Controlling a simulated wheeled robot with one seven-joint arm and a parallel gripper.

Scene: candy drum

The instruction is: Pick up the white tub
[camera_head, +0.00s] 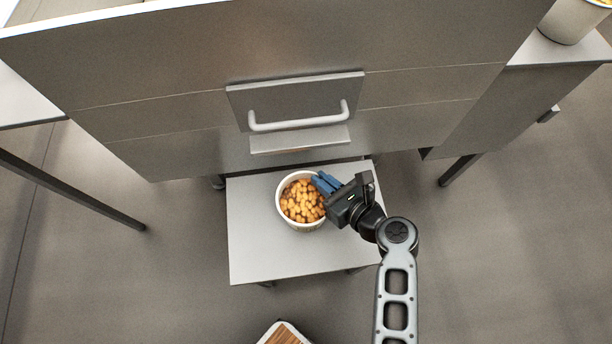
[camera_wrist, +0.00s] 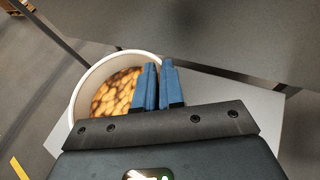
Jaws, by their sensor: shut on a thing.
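The white tub (camera_head: 280,207) stands upright on a small grey table, filled with orange-brown candy pieces (camera_head: 301,201). In the wrist view the tub (camera_wrist: 77,98) shows its white rim and the candy (camera_wrist: 118,93) inside. My gripper (camera_head: 322,184) comes in from the right, its blue fingers at the tub's right rim. In the wrist view the fingers (camera_wrist: 158,80) lie close together over the rim, shut on the tub's wall. The tub's near right side is hidden behind my fingers and the gripper body.
The small table (camera_head: 255,255) has bare room left of and in front of the tub. A large grey cabinet (camera_head: 180,110) with a handle (camera_head: 300,123) stands right behind it. Another container (camera_head: 572,20) sits on a side counter at the upper right. A wood-topped thing (camera_head: 284,335) is at the bottom edge.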

